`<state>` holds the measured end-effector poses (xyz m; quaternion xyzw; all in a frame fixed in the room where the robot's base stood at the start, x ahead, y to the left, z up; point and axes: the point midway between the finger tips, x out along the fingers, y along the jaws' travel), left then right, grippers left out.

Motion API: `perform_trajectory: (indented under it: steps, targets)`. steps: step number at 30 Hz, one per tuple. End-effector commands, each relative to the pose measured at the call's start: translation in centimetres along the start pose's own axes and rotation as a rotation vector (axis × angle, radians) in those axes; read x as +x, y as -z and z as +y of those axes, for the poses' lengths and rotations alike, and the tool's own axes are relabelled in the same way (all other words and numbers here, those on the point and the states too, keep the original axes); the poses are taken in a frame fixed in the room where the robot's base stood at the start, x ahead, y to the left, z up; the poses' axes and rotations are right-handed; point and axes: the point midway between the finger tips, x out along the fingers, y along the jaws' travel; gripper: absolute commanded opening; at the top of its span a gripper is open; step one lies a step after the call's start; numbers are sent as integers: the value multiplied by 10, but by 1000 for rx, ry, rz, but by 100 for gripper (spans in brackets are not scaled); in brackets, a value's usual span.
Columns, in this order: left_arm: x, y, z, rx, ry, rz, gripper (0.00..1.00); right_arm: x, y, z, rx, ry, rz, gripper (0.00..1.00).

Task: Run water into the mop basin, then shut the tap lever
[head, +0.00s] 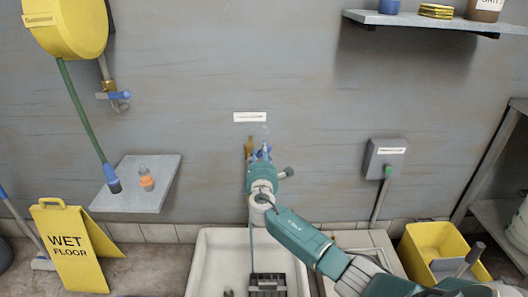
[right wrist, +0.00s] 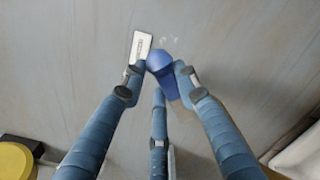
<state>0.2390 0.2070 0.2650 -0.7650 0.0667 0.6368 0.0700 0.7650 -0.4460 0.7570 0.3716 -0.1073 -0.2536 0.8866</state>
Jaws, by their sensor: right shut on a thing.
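The tap (head: 249,147) is brass and sits on the wall above the mop basin, mostly hidden behind my right arm. Its blue lever shows in the right wrist view (right wrist: 160,64) between my fingertips. My right gripper (head: 263,154) is shut on the lever; its fingers also show in the right wrist view (right wrist: 160,78). The white mop basin (head: 212,262) stands below, with a dark grate-like piece (head: 268,283) in it. A thin blue-grey streak (head: 250,240) runs down from behind my arm into the basin; it looks like water. My left gripper is not in view.
A yellow hose reel (head: 68,30) with a green hose and another blue-handled valve (head: 120,96) are at left. A small shelf (head: 140,195) holds a bottle. A wet-floor sign (head: 70,245) stands left, a yellow bucket (head: 435,245) right. A grey box (head: 385,158) is on the wall.

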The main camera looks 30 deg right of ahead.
Motion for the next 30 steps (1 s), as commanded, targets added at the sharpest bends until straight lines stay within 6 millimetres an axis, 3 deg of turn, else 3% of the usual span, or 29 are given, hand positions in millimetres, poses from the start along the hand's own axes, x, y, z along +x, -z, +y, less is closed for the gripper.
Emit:
perform_trajectory:
  steps: [1, 13, 14, 16, 25, 30]
  targets:
    - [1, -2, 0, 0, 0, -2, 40, -3, 8, 9, 4, -16, 18, 0]
    - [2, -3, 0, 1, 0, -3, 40, -3, 9, 8, 1, -16, 19, 0]
    - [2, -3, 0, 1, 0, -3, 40, -3, 9, 8, 1, -15, 19, 36]
    - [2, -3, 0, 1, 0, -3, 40, -3, 8, 7, 0, -13, 17, 48]
    - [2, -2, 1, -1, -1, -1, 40, -2, 5, 3, -4, -8, 10, 48]
    - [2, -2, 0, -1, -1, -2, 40, -18, 6, 3, -4, -8, 11, 48]
